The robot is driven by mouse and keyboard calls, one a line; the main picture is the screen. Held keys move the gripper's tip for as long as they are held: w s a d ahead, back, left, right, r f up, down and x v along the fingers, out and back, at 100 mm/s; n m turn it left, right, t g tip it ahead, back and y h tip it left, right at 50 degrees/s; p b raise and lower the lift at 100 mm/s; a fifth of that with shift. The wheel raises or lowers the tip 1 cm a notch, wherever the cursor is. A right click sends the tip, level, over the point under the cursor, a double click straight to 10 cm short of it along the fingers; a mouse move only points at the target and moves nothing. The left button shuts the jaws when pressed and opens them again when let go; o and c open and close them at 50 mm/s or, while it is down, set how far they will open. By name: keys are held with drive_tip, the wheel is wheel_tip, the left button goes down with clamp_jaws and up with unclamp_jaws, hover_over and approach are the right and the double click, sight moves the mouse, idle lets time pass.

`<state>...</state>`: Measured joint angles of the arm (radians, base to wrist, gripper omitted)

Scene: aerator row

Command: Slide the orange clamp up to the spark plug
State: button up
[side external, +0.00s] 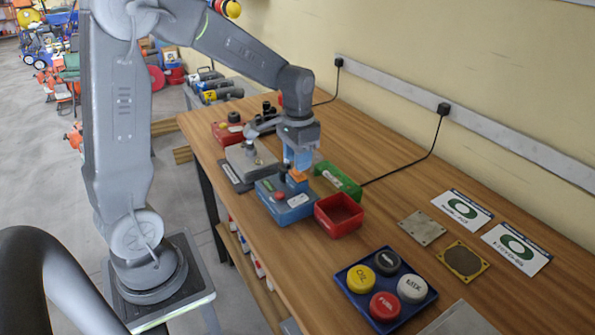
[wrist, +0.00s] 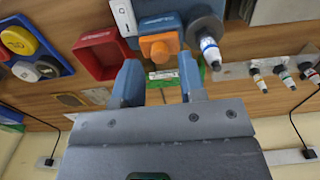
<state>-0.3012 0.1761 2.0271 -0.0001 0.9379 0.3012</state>
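The orange clamp (wrist: 160,46) sits on a blue block in the wrist view, just beyond my fingertips. In the side external view the orange clamp (side external: 298,176) shows just below my gripper (side external: 299,165), on the blue box with the red button. My gripper (wrist: 159,66) is open, its two blue fingers apart with nothing held between them. A white-and-blue tipped part (wrist: 208,48) with a grey round collar stands beside the clamp, to its right in the wrist view; I cannot tell for sure whether it is the spark plug.
A red bin (side external: 338,216) and a green tray (side external: 340,181) stand close to the blue box (side external: 284,207). A grey plate (side external: 243,166) lies on its other side. A blue panel of round buttons (side external: 405,313) is at the front.

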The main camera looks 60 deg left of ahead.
drive_tip(key=shift+f, duration=1.25)
drive_tip(key=shift+r, duration=0.1)
idle(0.3)
